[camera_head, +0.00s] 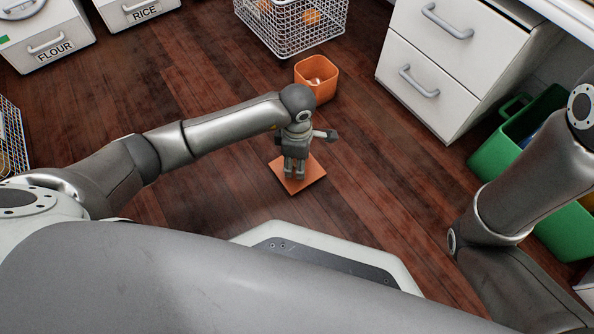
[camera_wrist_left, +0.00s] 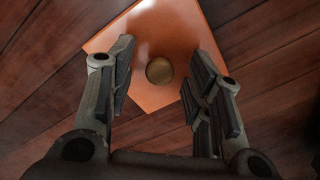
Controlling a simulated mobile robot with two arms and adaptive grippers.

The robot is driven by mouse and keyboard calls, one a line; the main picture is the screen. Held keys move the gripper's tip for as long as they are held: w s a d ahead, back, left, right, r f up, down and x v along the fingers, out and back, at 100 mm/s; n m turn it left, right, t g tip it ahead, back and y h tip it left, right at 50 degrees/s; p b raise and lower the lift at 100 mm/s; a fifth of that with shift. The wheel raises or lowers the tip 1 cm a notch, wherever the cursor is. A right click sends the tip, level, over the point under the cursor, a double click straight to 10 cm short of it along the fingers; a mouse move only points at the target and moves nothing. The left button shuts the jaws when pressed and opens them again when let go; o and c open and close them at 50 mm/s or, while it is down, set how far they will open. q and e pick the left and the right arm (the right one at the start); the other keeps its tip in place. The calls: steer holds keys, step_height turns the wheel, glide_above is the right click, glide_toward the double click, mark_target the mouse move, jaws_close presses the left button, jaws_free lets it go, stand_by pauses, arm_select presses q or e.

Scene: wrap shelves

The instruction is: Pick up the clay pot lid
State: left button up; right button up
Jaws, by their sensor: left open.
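The clay pot lid (camera_head: 312,179) is a flat, square, orange-brown plate lying on the wooden floor. My left gripper (camera_head: 294,174) is right above it and hides part of it in the head view. In the left wrist view the lid (camera_wrist_left: 150,92) has a round, dull brass-coloured knob (camera_wrist_left: 159,70) at its middle. The open fingers of the left gripper (camera_wrist_left: 160,85) stand on either side of the knob, apart from it. My right arm shows at the right of the head view, but its gripper is out of view.
An orange clay pot (camera_head: 318,78) stands on the floor behind the lid. A white wire basket (camera_head: 290,30) is farther back. A white drawer cabinet (camera_head: 440,60) and a green crate (camera_head: 500,146) are to the right. Floor left of the lid is clear.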

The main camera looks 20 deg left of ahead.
arm_select(q)
jaws_close()
steer(key=shift+r, duration=0.15)
